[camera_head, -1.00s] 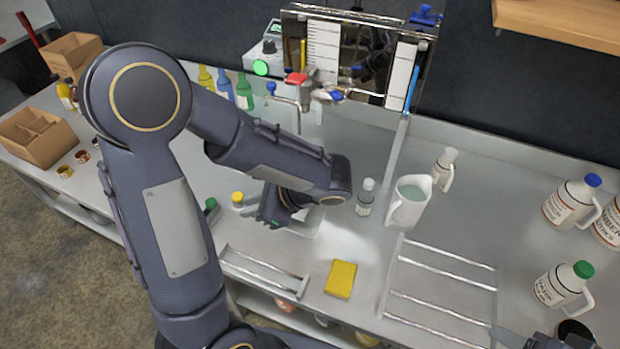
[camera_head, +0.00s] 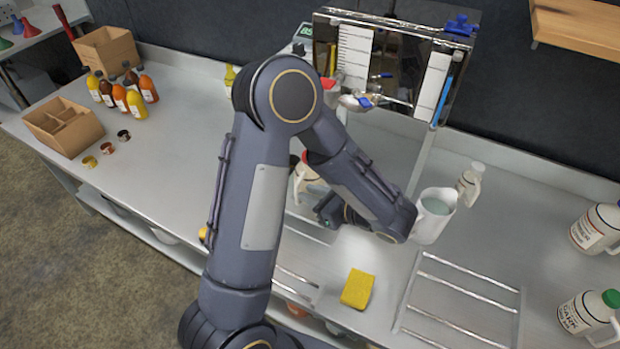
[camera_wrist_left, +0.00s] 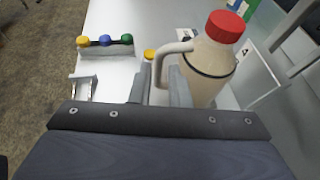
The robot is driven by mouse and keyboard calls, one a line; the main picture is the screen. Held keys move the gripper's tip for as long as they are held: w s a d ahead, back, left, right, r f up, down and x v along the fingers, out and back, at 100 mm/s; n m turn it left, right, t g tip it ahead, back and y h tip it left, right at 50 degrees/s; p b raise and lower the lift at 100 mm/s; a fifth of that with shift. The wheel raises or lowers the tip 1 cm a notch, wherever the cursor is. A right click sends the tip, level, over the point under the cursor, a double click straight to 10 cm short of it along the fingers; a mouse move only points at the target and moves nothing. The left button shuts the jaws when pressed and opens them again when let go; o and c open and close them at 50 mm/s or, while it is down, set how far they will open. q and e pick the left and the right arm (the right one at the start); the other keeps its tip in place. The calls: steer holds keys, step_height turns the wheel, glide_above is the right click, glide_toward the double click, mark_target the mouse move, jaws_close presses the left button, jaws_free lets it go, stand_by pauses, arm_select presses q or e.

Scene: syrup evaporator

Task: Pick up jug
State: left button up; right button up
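A beige jug (camera_wrist_left: 207,72) with a red cap and a loop handle (camera_wrist_left: 160,62) stands upright, large in the left wrist view. In the head view the jug (camera_head: 309,181) is mostly hidden behind my left arm. My left gripper (camera_wrist_left: 160,90) is open, its two fingers apart at the handle side of the jug, with the handle's lower part around the gap between them. I cannot tell whether they touch it. The gripper also shows low beside the jug in the head view (camera_head: 328,208). My right gripper is not in view.
A white pitcher (camera_head: 433,214) and a small bottle (camera_head: 469,184) stand right of my arm. A yellow sponge (camera_head: 357,289) lies in front, beside a metal rack (camera_head: 462,288). More jugs (camera_head: 590,312) stand at far right. The left counter holds sauce bottles (camera_head: 136,104) and a cardboard box (camera_head: 72,127).

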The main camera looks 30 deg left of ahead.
arm_select(q)
steer(key=x, duration=0.4)
steer(key=p+x, duration=0.1)
steer(key=x, duration=0.2)
steer(key=shift+s+f, duration=0.1)
steer(key=shift+f, duration=0.2)
steer(key=shift+d, duration=0.1)
steer(key=shift+c, duration=0.3)
jaws_close()
steer(key=shift+r, duration=0.1)
